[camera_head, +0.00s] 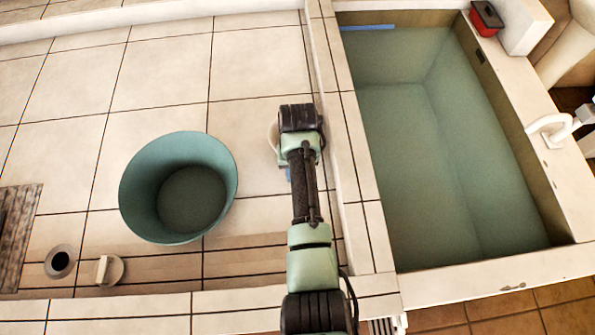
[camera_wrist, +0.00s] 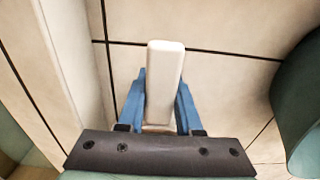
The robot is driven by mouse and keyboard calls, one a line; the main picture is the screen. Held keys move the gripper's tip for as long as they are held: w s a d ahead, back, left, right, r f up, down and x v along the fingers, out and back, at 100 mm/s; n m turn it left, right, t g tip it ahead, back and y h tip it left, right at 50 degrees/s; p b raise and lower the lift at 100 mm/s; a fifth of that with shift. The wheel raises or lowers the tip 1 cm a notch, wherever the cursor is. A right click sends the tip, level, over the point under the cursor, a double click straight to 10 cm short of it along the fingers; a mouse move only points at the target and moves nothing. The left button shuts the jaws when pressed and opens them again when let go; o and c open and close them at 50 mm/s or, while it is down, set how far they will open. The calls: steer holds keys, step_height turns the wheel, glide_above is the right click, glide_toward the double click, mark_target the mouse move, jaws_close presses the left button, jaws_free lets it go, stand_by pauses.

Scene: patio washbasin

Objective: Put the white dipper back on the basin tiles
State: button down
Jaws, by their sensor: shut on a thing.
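The white dipper (camera_head: 272,136) shows only as a pale edge beside my wrist in the head view; my arm hides the rest. In the wrist view its white handle (camera_wrist: 165,80) stands between the two blue fingers of my gripper (camera_wrist: 161,100), which is shut on it. The basin tiles (camera_head: 255,60) are cream with dark joints and lie under my gripper. I cannot tell whether the dipper touches them. In the wrist view the tile surface and dark joints show behind the handle.
A teal bucket (camera_head: 135,190) stands on the tiles left of my gripper. A raised tiled ledge (camera_head: 350,150) runs close on the right, before a water-filled basin (camera_head: 420,150). A small round fitting (camera_head: 108,270) and a dark-holed ring (camera_head: 60,262) lie front left. Tiles behind the bucket are clear.

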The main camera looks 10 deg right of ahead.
steer(key=shift+f, duration=0.1)
steer(key=c, duration=0.6)
jaws_free()
step_height(320, 180, up, 12)
steer(key=shift+s+r+p, duration=0.15)
steer(key=shift+r+p, duration=0.05)
steer(key=shift+p, duration=0.45)
